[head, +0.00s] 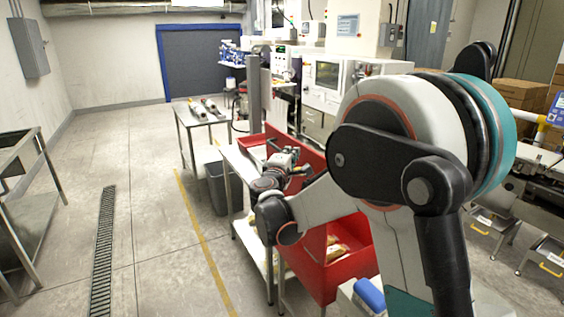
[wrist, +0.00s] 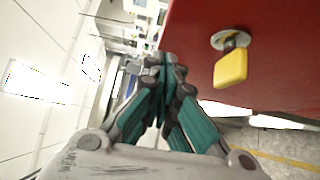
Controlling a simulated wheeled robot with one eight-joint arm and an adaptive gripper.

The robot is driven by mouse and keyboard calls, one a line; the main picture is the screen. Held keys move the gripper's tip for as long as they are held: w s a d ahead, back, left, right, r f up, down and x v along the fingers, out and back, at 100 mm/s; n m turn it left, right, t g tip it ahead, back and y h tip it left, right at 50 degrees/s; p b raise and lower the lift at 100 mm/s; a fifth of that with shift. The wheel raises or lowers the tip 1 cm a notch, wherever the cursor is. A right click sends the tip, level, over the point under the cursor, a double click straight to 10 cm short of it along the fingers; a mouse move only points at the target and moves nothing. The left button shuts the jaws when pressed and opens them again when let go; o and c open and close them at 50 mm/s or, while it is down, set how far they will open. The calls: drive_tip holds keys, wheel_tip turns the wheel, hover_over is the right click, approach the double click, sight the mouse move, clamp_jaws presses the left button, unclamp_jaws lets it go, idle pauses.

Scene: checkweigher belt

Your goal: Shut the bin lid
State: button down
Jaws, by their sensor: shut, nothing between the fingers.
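The red bin (head: 330,284) stands in the middle of the head view, with several packets (head: 337,250) showing through its open side. A red panel (head: 309,150) rises above it; my arm hides much of the join, so I cannot tell exactly how the lid sits. In the wrist view a red face (wrist: 205,35) fills the upper right, with a yellow-tabbed key (wrist: 231,68) in a round metal lock. My gripper (head: 303,169) is shut and empty in front of the red panel. Its fingertips (wrist: 168,62) show beside the red face; contact is unclear.
A steel table (head: 203,117) with cylindrical items stands behind, and a grey waste bin (head: 216,187) stands left of the red bin. A steel bench (head: 22,190) is at far left. The floor (head: 150,240) between is clear. Conveyor equipment (head: 535,165) is at right.

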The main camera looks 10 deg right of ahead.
drive_tip(key=shift+w+d, duration=0.2)
drive_tip(key=shift+d, duration=0.5)
